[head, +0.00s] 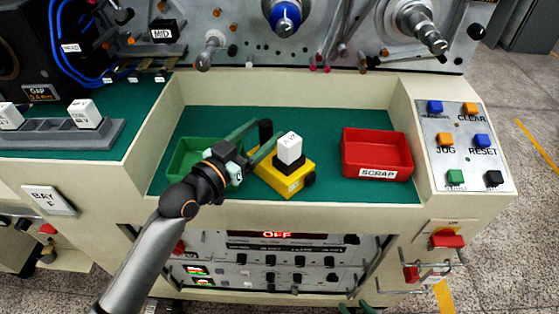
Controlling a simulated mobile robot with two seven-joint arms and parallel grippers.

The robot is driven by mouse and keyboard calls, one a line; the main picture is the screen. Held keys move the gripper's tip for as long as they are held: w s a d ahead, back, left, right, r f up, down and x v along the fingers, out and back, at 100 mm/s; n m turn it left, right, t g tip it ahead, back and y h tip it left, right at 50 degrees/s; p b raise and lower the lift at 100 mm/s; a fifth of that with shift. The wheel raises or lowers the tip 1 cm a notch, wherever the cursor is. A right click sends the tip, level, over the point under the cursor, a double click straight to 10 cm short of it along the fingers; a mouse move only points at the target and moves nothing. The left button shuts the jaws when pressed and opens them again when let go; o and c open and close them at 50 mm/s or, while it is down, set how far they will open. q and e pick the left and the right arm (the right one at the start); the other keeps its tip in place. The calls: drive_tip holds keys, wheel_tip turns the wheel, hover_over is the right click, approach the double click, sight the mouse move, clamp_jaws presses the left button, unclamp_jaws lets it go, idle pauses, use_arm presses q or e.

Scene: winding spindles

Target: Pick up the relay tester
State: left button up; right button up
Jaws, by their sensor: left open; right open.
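The relay tester appears to be the yellow box (292,184) with dark parts on its side, on the green floor of the recessed tray. A white block (289,148) with a dark mark on its face stands upright on top of it. My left gripper (264,143) is open, its green fingers reaching just left of the white block and over the box's back left. I cannot tell whether they touch either. The wrist hides part of the box's left side. My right gripper (356,308) shows only as green fingertips at the bottom edge, open and away from the box.
A green bin (188,157) stands left, partly behind my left arm. A red SCRAP bin (377,152) stands right of the yellow box. Pale walls surround the tray; a button panel (461,143) is at right. White relays sit in a grey rack (62,134) at left.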

use_arm(q)
drive_tip(key=shift+c, duration=0.4)
clamp_jaws()
idle(0.9)
